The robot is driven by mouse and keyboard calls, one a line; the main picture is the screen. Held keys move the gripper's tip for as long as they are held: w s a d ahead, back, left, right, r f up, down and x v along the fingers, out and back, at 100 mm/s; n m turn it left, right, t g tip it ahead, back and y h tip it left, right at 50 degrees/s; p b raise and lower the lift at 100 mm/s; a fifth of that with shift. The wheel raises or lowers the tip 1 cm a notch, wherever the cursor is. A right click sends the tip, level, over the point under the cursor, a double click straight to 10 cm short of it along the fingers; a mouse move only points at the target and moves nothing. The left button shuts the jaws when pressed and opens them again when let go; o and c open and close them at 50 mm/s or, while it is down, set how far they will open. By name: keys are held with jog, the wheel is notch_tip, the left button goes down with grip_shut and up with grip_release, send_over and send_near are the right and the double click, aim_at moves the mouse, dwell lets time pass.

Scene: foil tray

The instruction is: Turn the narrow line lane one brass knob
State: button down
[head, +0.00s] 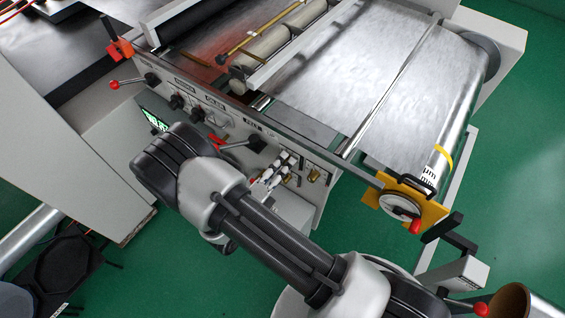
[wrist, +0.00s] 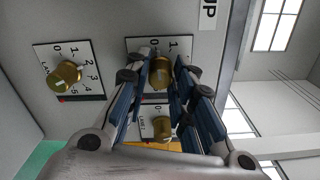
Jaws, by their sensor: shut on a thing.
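In the wrist view, my gripper (wrist: 162,60) has its two blue-lined fingers on either side of a brass knob (wrist: 160,74) and is shut on it. This knob sits on a white numbered plate, with 0 and 1 showing; its pointer mark is hard to read. A second brass knob (wrist: 161,129) is just below, between the fingers. Lane labels are too small or covered to read fully. In the head view, my gripper (head: 279,169) is at the machine's front panel.
A brass knob (head: 314,176) shows right of the gripper in the head view. A red-tipped lever (head: 228,143) and dark knobs (head: 177,102) are on the panel to the left. A handwheel (head: 401,207) on a yellow bracket is at the right. Green floor is open below.

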jog(key=shift+n, duration=0.7)
jog(key=c, duration=1.3)
grip_release()
jog(key=shift+c, duration=0.2)
jog(key=v, duration=1.2)
